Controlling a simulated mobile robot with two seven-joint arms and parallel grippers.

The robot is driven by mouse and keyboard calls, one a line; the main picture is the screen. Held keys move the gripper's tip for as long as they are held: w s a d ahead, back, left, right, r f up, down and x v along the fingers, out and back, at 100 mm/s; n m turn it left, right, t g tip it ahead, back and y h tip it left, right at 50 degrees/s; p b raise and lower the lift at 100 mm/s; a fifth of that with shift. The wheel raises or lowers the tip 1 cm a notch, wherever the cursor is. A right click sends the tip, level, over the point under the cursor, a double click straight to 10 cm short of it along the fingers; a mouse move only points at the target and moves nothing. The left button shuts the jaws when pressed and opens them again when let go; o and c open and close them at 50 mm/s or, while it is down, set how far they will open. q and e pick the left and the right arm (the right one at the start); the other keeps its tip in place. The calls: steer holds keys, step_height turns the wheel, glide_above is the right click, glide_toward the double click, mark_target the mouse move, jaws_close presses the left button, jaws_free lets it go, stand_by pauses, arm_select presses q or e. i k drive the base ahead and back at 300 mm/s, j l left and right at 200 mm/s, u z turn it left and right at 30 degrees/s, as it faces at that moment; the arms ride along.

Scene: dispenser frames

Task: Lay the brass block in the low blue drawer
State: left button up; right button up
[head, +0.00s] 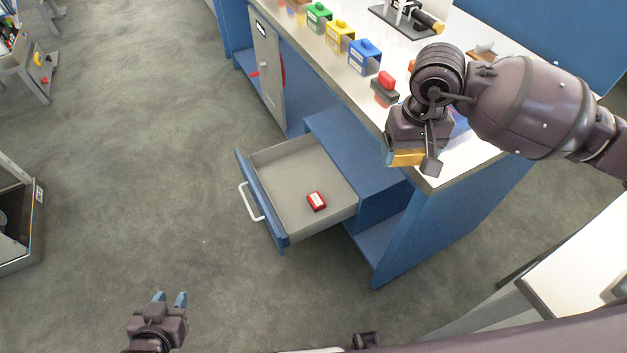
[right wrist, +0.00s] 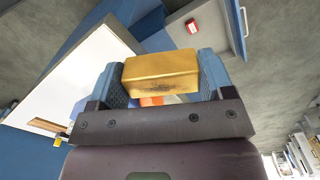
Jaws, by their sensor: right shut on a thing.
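The brass block (right wrist: 162,76) is between the blue fingers of my right gripper (right wrist: 164,82), which is shut on it. In the head view the block (head: 405,158) shows below my right gripper (head: 412,150), over the near edge of the bench. The low blue drawer (head: 282,240) stands pulled open under the bench, lower left of my right gripper. A small red box (head: 317,201) lies inside it. The drawer also shows in the right wrist view (right wrist: 236,28). My left gripper (head: 171,298) is open and empty above the floor at the lower left.
The bench top (head: 463,183) holds green (head: 318,16), yellow (head: 341,35) and blue (head: 364,57) containers in a row, with a red-topped grey piece (head: 385,88) beside them. A cabinet door (head: 267,75) hangs open left of the bench. The drawer floor is mostly bare.

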mark_target(283, 198)
steer(key=i+j, duration=0.15)
steer(key=j, duration=0.2)
steer(key=i+j, duration=0.15)
steer(key=j, duration=0.2)
steer(key=i+j, duration=0.15)
steer(key=j, duration=0.2)
steer(key=i+j, duration=0.15)
steer(key=j, duration=0.25)
steer(key=i+j, duration=0.4)
steer(key=i, duration=0.1)
